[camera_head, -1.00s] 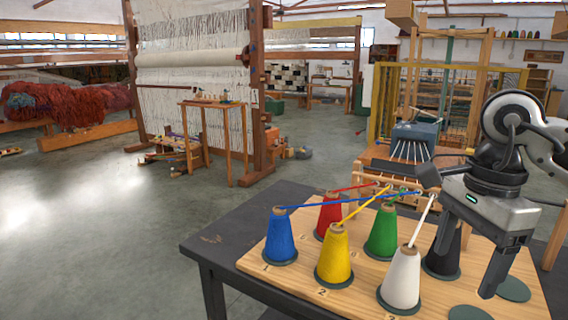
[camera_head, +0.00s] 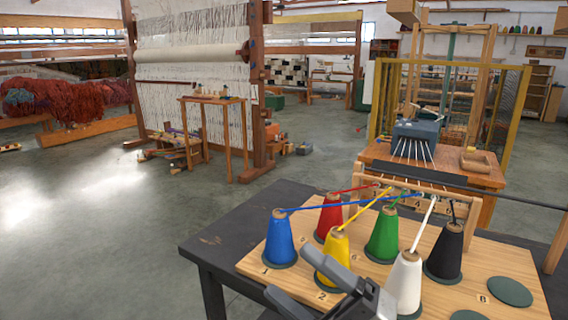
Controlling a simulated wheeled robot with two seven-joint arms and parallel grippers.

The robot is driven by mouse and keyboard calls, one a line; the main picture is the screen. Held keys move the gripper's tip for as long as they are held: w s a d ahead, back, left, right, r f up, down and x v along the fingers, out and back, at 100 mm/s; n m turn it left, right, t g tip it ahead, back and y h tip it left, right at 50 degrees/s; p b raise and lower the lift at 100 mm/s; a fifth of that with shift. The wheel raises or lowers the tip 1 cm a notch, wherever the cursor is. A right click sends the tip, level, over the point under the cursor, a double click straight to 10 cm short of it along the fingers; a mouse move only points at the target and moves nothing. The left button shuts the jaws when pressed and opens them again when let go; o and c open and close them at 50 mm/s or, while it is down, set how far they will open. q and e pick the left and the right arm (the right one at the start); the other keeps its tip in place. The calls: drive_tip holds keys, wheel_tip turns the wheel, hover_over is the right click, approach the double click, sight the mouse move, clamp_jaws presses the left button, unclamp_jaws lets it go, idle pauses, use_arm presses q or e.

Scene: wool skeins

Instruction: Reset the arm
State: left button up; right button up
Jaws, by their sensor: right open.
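My right gripper (camera_head: 292,274) is at the bottom of the head view, its open fingers pointing left. It covers the lower part of the yellow cone (camera_head: 335,245) and part of the white cone (camera_head: 408,275); nothing shows held between the fingers. Most of my right arm is out of view. My left gripper is not in view. The blue cone (camera_head: 280,240), red cone (camera_head: 329,216), green cone (camera_head: 383,238) and black cone (camera_head: 447,250) stand upright on a wooden board (camera_head: 490,255), with yarns running from the cones to a rail behind.
The board lies on a dark table (camera_head: 225,236). Empty green discs (camera_head: 509,291) sit at its right. A small loom frame with a blue-grey box (camera_head: 416,142) stands behind. A large loom (camera_head: 195,60) and open floor are at the left.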

drive_tip(key=d+f+m+t+h, duration=0.35)
drive_tip(key=f+m+h, duration=0.45)
drive_tip(key=m, duration=0.3)
drive_tip(key=d+f+m+t+h, duration=0.3)
drive_tip(key=d+f+m+h, duration=0.2)
drive_tip(key=f+m+h, duration=0.4)
drive_tip(key=s+d+f+m+g+h, duration=0.1)
drive_tip(key=s+d+f+m+g, duration=0.2)
drive_tip(key=f, duration=0.9)
drive_tip(key=s+m+g, duration=0.3)
drive_tip(key=s+m, duration=0.2)
drive_tip(key=s, duration=0.1)
drive_tip(key=shift+s+p, duration=0.2)
drive_tip(key=shift+p, duration=0.2)
